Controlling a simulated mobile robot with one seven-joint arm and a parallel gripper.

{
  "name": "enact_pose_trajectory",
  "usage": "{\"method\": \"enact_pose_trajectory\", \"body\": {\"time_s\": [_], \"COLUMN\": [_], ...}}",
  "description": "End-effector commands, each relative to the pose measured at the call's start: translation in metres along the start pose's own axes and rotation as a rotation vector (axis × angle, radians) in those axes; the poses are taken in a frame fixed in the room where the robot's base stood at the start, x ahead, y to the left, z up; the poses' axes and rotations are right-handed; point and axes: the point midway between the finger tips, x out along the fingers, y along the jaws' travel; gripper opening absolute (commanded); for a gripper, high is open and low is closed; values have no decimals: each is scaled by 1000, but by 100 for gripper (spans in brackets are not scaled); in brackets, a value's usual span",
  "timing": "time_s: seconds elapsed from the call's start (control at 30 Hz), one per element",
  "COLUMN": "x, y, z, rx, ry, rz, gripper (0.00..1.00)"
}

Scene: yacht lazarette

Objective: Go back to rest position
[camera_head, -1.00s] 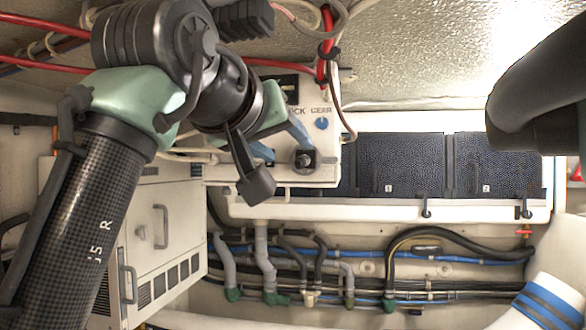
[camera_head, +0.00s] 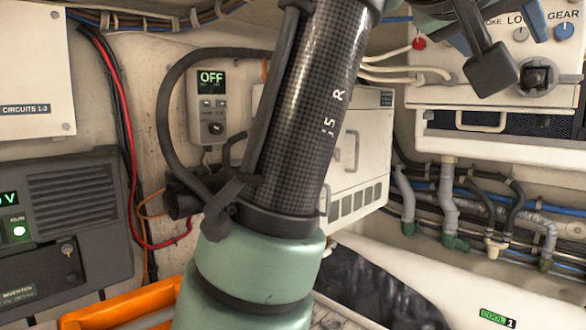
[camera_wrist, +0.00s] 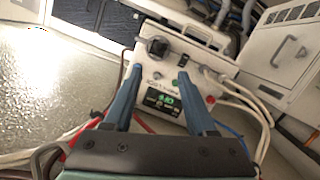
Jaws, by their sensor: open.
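My gripper (camera_wrist: 160,72) shows in the wrist view as two blue fingers, spread apart with nothing held between them. Its fingers point toward a white control panel (camera_wrist: 195,62), which has a dark knob, a green-lit display and a red button. I cannot tell how far the fingertips are from it. The control panel (camera_head: 455,50) is at the upper right there, partly hidden behind my arm.
A white cabinet (camera_head: 362,150) stands behind my arm. A grey controller reading OFF (camera_head: 208,105) hangs on the wall. An inverter box (camera_head: 70,215) is at left, with an orange edge (camera_head: 120,305) below. Hoses (camera_head: 470,205) run at right. Loose cables (camera_wrist: 235,100) surround the panel.

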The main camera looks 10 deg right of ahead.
Motion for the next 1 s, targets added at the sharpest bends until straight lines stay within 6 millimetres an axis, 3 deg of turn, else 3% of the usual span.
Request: {"method": "enact_pose_trajectory", "body": {"time_s": [0.17,0.27,0.37,0.53,0.7,0.8,1.0], "x": [-4,-20,-47,-114,-186,-216,-241], "y": [-28,-51,-71,-98,-103,-99,-92], "z": [2,2,6,25,52,65,75], "rx": [54,111,175,307,457,529,596], "ry": [203,377,547,803,977,1030,1070], "rz": [-38,-101,-191,-407,-644,-748,-836], "gripper": [57,57,57,57,57,57,57]}}
